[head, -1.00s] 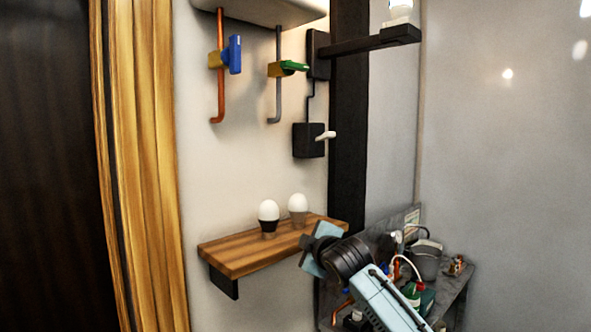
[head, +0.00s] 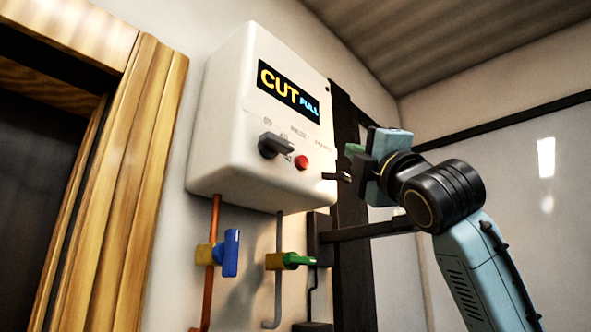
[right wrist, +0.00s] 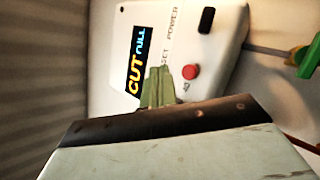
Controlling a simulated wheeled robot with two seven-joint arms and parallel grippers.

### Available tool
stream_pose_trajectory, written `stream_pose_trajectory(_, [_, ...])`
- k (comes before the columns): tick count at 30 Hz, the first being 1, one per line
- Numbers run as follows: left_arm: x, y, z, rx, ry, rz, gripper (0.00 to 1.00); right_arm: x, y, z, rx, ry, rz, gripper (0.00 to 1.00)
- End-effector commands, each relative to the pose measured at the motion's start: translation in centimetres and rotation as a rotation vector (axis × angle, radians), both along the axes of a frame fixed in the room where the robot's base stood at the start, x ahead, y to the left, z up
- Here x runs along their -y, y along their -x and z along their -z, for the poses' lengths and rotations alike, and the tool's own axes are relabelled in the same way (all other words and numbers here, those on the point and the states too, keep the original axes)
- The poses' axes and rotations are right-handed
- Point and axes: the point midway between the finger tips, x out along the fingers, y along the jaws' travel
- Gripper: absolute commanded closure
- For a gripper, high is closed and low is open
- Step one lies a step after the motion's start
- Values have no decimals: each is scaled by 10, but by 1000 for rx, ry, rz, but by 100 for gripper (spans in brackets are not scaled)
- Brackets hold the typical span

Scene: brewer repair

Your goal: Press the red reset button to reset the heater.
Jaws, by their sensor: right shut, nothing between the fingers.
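The white heater box (head: 225,130) hangs on the wall; its display (head: 288,90) reads "CUT FULL". The red reset button (head: 302,162) sits low on its front, right of a dark knob (head: 275,146). In the right wrist view the red button (right wrist: 190,72) and the knob (right wrist: 206,20) also show. My right gripper (head: 352,151) is to the right of the box in the head view, apart from the button. In the right wrist view its shut, empty greenish fingers (right wrist: 161,74) appear just left of the button. The gap in depth is hard to judge. My left gripper is out of view.
Below the box are a copper pipe with a blue valve handle (head: 231,253) and a grey pipe with a green valve handle (head: 295,260). A dark wall bracket (head: 360,231) extends below my right gripper. A wooden door frame (head: 120,180) stands at left.

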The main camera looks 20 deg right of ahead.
Motion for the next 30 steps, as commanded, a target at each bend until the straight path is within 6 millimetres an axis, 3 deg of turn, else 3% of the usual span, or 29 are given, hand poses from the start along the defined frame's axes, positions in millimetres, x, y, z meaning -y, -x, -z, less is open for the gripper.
stream_pose_trajectory(4, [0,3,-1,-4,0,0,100,1,13,-11,25,16,14,100])
stream_pose_trajectory(16, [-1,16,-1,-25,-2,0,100,-1,9,-11,22,15,12,100])
stream_pose_trajectory(30, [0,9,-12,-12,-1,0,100,-24,-46,-11,21,15,11,100])
